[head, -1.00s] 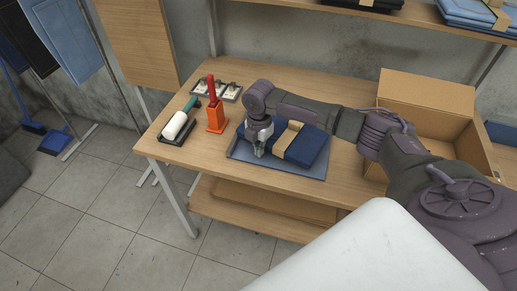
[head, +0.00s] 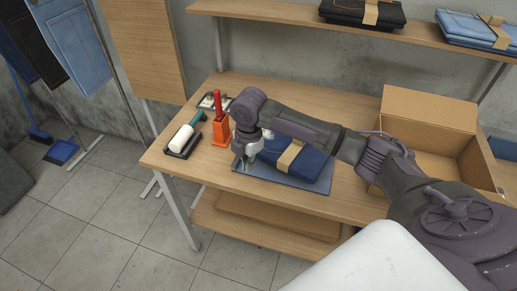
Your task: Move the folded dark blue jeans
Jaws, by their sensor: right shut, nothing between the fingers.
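The folded dark blue jeans (head: 309,163) with a tan paper band lie on a blue-grey mat (head: 285,179) on the wooden table. My right arm reaches across from the right, over the back part of the jeans. My right gripper (head: 246,168) is shut and empty at the left edge of the jeans, pointing down over the mat's left end. Whether its fingertips touch the mat or the jeans I cannot tell. My left gripper is not in view.
An open cardboard box (head: 430,136) stands on the table to the right. An orange holder (head: 221,129) with a red handle and a lint roller (head: 182,139) stand at the left. A shelf above holds folded black jeans (head: 361,12) and folded light blue jeans (head: 475,28).

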